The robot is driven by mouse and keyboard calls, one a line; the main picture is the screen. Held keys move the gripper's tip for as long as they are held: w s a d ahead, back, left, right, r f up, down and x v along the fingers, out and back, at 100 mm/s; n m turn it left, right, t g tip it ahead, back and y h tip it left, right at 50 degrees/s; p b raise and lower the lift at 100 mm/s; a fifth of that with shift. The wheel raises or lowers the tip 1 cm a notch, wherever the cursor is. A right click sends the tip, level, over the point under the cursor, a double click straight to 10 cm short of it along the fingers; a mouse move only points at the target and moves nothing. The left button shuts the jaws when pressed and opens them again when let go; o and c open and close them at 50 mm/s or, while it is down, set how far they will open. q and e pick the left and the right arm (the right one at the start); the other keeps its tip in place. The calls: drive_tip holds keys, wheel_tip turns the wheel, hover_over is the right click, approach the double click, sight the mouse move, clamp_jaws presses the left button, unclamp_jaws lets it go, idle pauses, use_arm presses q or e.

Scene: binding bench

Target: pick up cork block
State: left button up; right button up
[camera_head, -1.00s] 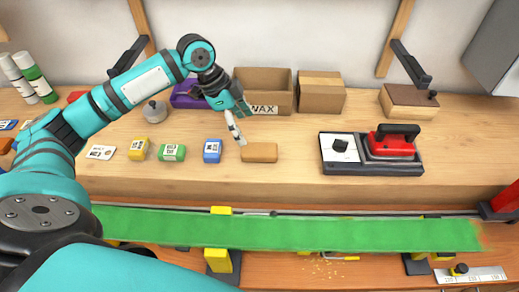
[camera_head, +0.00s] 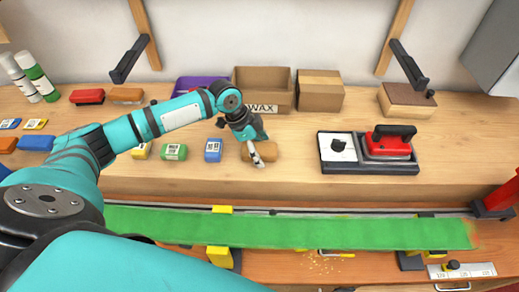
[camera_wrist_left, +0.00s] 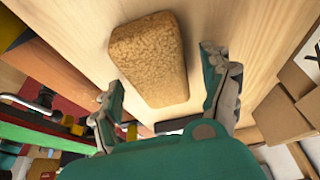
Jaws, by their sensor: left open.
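The cork block (camera_head: 262,147) is a tan, speckled block lying on the wooden bench, right of the blue wax block. In the head view my left gripper (camera_head: 256,160) is over it and hides part of it. In the left wrist view the cork block (camera_wrist_left: 150,62) lies just beyond the open fingers of my left gripper (camera_wrist_left: 165,95), roughly between their lines. The fingers are apart and hold nothing. Whether either finger touches the block cannot be told. My right gripper is not in view.
A blue block (camera_head: 213,150) and a green block (camera_head: 173,152) stand left of the cork. An open cardboard box (camera_head: 264,106) marked WAX is behind. A red-topped tool (camera_head: 391,142) sits on a black base to the right. A green strip (camera_head: 300,231) runs along the front.

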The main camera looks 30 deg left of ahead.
use_arm(q)
drive_tip(key=shift+f, duration=0.25)
idle(0.6)
drive_tip(key=shift+s+f, duration=0.1)
drive_tip(key=c, duration=1)
drive_tip(key=shift+s, duration=0.15)
drive_tip(key=shift+c, duration=1.2)
